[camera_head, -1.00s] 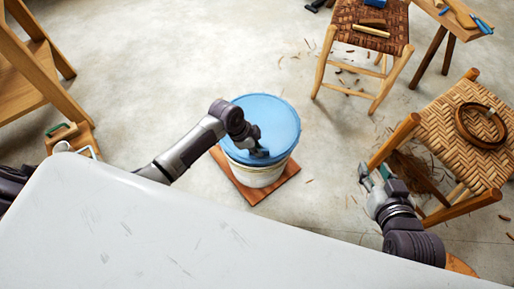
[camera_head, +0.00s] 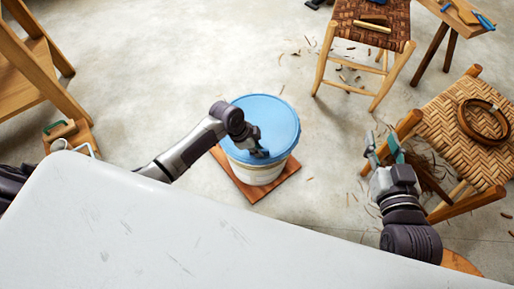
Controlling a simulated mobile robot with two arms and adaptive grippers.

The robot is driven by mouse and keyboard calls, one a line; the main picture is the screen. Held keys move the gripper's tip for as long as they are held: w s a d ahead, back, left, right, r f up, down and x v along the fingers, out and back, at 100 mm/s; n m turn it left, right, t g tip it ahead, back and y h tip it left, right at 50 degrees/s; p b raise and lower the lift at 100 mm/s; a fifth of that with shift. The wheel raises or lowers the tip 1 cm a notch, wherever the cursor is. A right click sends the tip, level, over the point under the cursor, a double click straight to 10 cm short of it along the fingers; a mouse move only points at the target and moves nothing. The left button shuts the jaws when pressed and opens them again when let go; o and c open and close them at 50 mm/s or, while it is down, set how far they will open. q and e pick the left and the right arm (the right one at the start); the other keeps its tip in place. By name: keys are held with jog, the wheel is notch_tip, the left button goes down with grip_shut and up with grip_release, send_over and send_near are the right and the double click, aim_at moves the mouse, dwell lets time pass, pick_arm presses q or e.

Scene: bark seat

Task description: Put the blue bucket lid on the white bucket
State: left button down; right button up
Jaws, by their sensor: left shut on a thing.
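The blue lid (camera_head: 272,118) is round and lies over the top of the white bucket (camera_head: 257,172). From above, its rim looks level with the bucket's mouth; I cannot tell whether it is pressed down all round. The bucket stands upright on a reddish-brown board (camera_head: 231,180) on the floor. My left gripper (camera_head: 259,152) is shut on the lid at its near edge; its fingertips are small and partly hidden. My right gripper (camera_head: 381,149) is open and empty, to the right of the bucket beside the woven chair.
A woven chair (camera_head: 455,128) with a coil (camera_head: 484,121) on its seat stands at the right. A dark woven stool (camera_head: 356,12) holding tools stands at the back. The floor around the bucket is mostly clear.

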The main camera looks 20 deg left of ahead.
pick_arm(q)
jog(key=shift+a+p, duration=0.1)
jog(key=shift+p, duration=0.25)
pick_arm(e)
jog(key=shift+s+d+f+g+h, duration=0.15)
jog(key=shift+s+f+g, duration=0.1)
jog(key=shift+f+g, duration=0.3)
jog(key=shift+s+d+f+g+h, duration=0.15)
jog(key=shift+s+f+g, duration=0.15)
jog(key=shift+f, duration=0.4)
dwell(0.5)
pick_arm(q)
jog(key=shift+f+b, duration=0.5)
jog(key=shift+f, duration=0.35)
pick_arm(e)
jog(key=shift+w+a+r+t+y, duration=0.15)
jog(key=shift+w+r+t, duration=0.1)
jog(key=shift+r+t, duration=0.3)
jog(key=shift+w+a+r+t+y, duration=0.1)
jog(key=shift+w+a+r+t, duration=0.2)
jog(key=shift+r, duration=0.5)
jog(key=shift+w+a+r+t+y, duration=0.1)
jog(key=shift+w+r+t+y, duration=0.05)
jog(key=shift+r+t, duration=0.45)
pick_arm(q)
jog(key=c, duration=0.8)
grip_release()
pick_arm(e)
jog(key=shift+d, duration=0.1)
